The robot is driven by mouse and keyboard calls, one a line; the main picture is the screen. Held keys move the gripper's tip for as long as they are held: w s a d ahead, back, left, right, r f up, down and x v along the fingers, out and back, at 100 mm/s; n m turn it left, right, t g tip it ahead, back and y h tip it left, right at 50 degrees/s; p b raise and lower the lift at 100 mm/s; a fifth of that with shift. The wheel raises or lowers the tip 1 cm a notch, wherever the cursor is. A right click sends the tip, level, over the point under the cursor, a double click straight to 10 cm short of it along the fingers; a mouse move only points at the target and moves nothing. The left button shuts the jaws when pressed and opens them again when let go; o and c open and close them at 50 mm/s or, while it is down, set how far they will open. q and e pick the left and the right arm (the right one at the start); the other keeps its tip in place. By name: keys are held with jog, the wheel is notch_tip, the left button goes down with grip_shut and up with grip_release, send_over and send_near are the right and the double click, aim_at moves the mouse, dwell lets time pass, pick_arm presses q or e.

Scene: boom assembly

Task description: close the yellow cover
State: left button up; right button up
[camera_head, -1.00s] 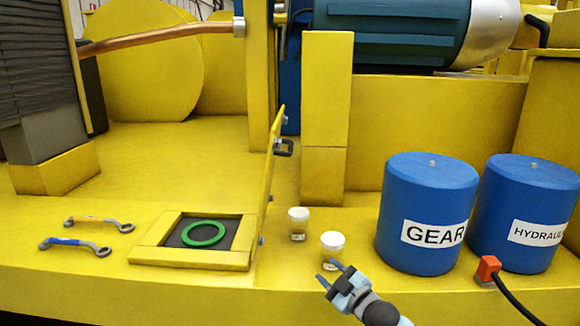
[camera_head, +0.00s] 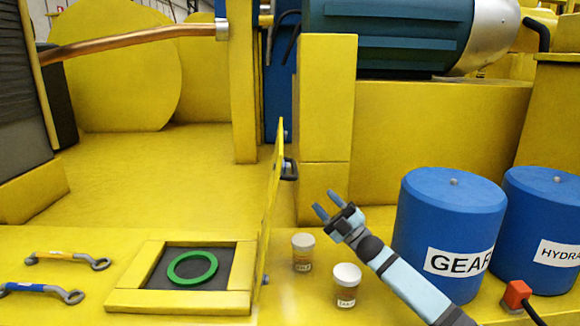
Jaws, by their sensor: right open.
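The yellow cover (camera_head: 270,205) stands open, nearly upright, hinged at the right side of a square yellow frame (camera_head: 128,300). A dark handle (camera_head: 290,169) sticks out from the cover's right face near the top. Inside the frame, a green ring (camera_head: 192,267) lies on a dark surface. My right gripper (camera_head: 325,206) is open and empty, to the right of the cover and apart from it, a little below the handle in the picture. My left gripper is not in view.
Two small white-lidded jars (camera_head: 303,252) (camera_head: 346,285) stand below my right gripper. Blue GEAR (camera_head: 447,230) and HYDRAULIC (camera_head: 545,225) drums stand to the right. Two wrenches (camera_head: 68,259) (camera_head: 42,292) lie left of the frame. A yellow post (camera_head: 325,110) rises behind.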

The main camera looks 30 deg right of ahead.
aim_at(294, 166)
jog(key=p+x, duration=0.2)
jog(key=x, duration=0.9)
jog(key=shift+r+p, duration=0.15)
jog(key=shift+p, duration=0.2)
jog(key=shift+w+a+r, duration=0.25)
jog(key=shift+w, duration=0.1)
grip_shut()
